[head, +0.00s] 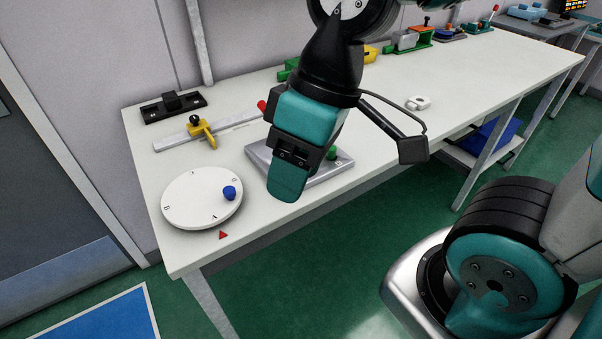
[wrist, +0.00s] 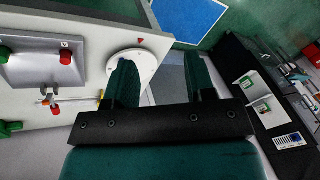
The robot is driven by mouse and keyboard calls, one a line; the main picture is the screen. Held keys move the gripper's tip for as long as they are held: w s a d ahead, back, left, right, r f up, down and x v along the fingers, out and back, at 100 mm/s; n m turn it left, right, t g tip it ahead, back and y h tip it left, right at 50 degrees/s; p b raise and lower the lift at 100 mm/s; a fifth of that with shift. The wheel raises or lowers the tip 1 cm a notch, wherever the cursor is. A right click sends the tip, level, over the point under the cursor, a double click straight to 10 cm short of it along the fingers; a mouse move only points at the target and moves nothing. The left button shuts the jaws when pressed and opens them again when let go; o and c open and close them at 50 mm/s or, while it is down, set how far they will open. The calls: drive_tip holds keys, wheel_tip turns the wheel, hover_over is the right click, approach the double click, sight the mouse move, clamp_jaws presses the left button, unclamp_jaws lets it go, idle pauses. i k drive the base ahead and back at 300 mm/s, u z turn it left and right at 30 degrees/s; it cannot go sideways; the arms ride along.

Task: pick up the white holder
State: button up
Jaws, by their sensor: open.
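The white holder (head: 418,103) is a small pale block with a rounded part, lying on the white table to the right of my arm in the head view. I do not make it out in the wrist view. My gripper (head: 287,185) hangs over the table's front part, in front of a grey panel, well to the left of the holder and apart from it. In the wrist view my gripper (wrist: 158,62) shows two separated teal fingers with nothing between them.
A white dial (head: 190,205) with a blue knob sits at the table's front left. The grey panel (head: 325,170) lies behind my gripper. A ruler with a yellow slider (head: 203,130) and a black fixture (head: 173,105) are at left. Table around the holder is clear.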

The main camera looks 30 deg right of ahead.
sight(416, 102)
drive_tip(key=z, duration=1.7)
drive_tip(key=i, duration=1.2)
drive_tip(key=u, duration=0.55)
